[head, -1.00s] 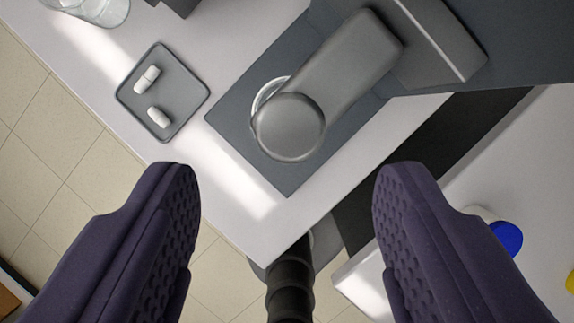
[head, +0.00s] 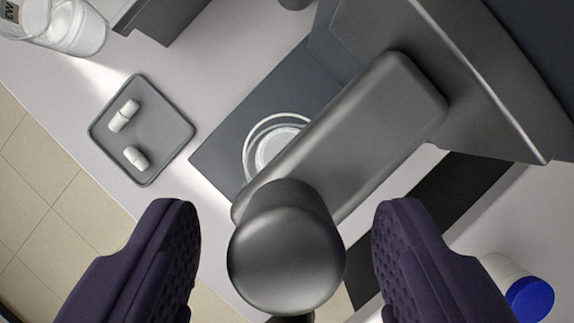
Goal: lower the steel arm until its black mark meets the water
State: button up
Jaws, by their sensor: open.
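The steel arm (head: 350,135) reaches from the grey rig at the upper right down toward the picture's middle. Its rounded knob (head: 286,260) lies between the two fingers of my gripper (head: 286,255), with a gap on each side. My gripper is open and does not appear to touch the knob. A clear glass dish (head: 262,145) sits on the dark base plate (head: 215,155), partly hidden under the steel arm. The black mark does not show, and I cannot make out the water level.
A grey tray (head: 179,150) with two white capped pieces (head: 123,115) lies on the white bench at left. A glass beaker (head: 75,28) stands at the upper left. A white bottle with a blue cap (head: 530,298) is at the lower right.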

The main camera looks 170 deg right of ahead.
jog(key=shift+w+f, duration=0.25)
jog(key=shift+f, duration=0.4)
jog(key=shift+c, duration=0.2)
grip_shut()
jog(key=f+b, duration=0.1)
jog(key=b, duration=0.1)
jog(key=shift+f+b, duration=0.25)
jog(key=shift+b, duration=0.1)
jog(key=shift+r, duration=0.15)
jog(key=shift+o, duration=0.2)
grip_release()
